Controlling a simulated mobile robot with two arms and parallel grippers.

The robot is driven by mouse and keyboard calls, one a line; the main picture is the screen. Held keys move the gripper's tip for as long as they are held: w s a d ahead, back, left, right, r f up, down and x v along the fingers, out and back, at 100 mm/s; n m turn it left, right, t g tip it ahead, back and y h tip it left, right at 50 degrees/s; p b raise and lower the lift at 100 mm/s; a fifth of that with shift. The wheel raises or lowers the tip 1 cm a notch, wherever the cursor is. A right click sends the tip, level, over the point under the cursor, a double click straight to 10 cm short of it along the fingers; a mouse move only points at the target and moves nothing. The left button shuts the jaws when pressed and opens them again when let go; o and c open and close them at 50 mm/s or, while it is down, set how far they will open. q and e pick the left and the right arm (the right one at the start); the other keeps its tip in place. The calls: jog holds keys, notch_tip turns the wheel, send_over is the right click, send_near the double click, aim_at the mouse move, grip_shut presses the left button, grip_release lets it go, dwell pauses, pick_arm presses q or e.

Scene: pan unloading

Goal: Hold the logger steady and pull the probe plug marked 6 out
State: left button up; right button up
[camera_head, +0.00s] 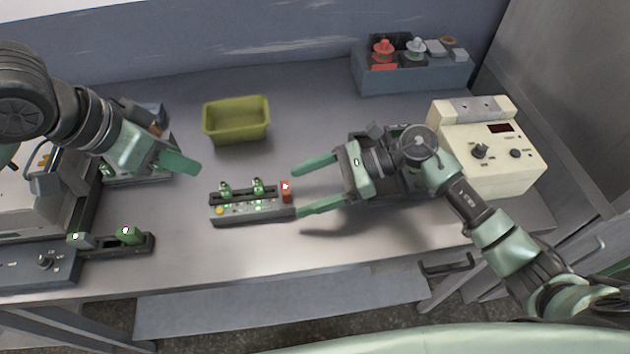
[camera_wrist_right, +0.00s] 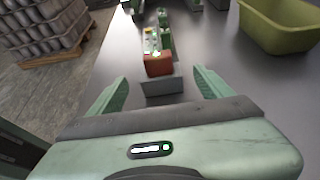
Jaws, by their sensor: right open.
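The likely logger is a low dark-grey box (camera_head: 245,216) with small lit buttons on the middle of the table. Two green plugs stand on it, one at left (camera_head: 225,189) and one in the middle (camera_head: 258,187). An orange-red plug (camera_head: 286,191) stands at its right end and also shows in the right wrist view (camera_wrist_right: 157,66). No number is legible. My right gripper (camera_head: 296,192) is open and empty, its fingers pointing at the logger's right end. In its wrist view the fingers (camera_wrist_right: 160,78) flank that end, apart from it. My left gripper (camera_head: 196,168) hangs up-left of the logger; its jaw opening is unclear.
A yellow-green bin (camera_head: 236,132) stands behind the logger. A cream instrument (camera_head: 488,160) is at right, a grey rack (camera_head: 415,77) at back right. Another dark strip with green plugs (camera_head: 140,244) lies at left beside equipment. The table is clear in front of the logger.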

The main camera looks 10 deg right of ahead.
aim_at(280, 196)
jog(key=x, duration=0.6)
jog(key=shift+a, duration=0.1)
